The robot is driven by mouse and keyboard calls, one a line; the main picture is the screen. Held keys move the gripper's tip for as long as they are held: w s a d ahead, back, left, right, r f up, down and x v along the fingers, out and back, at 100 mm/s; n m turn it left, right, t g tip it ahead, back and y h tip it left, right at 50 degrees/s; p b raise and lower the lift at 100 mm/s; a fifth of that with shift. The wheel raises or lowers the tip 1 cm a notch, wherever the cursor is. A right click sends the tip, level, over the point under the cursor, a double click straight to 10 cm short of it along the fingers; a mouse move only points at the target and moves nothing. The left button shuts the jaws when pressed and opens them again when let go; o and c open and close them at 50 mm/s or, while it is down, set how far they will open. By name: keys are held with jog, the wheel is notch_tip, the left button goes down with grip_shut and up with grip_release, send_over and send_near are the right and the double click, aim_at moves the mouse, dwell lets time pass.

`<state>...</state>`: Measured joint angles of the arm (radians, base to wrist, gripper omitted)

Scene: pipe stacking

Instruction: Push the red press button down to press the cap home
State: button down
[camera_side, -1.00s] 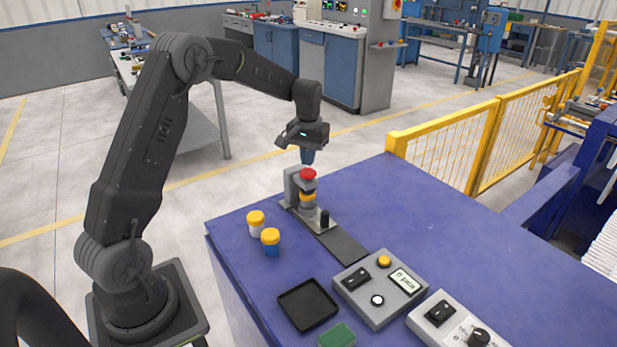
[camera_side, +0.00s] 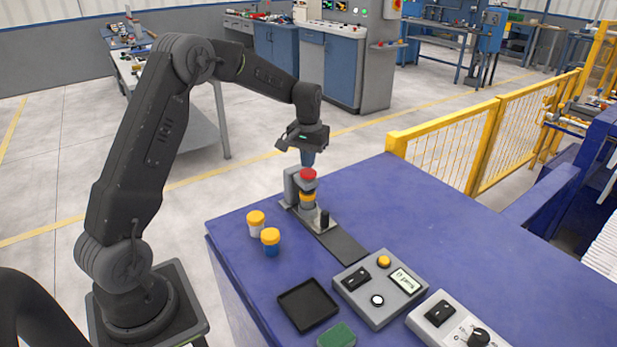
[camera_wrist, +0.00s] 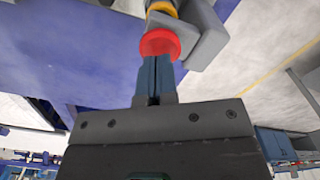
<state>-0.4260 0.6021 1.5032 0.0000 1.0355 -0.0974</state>
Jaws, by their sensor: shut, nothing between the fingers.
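My gripper (camera_side: 308,164) is shut and empty, pointing down just above the button. In the wrist view its closed blue fingers (camera_wrist: 155,62) overlap the edge of the button. Whether they touch it I cannot tell.
Two jars with yellow caps, one white (camera_side: 256,223) and one blue (camera_side: 271,242), stand left of the press. A black tray (camera_side: 308,305), a green pad (camera_side: 337,336) and a grey control box (camera_side: 380,289) lie nearer.

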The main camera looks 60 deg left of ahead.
jog(key=shift+f, duration=1.65)
dwell(0.4)
jog(key=shift+r, duration=3.6)
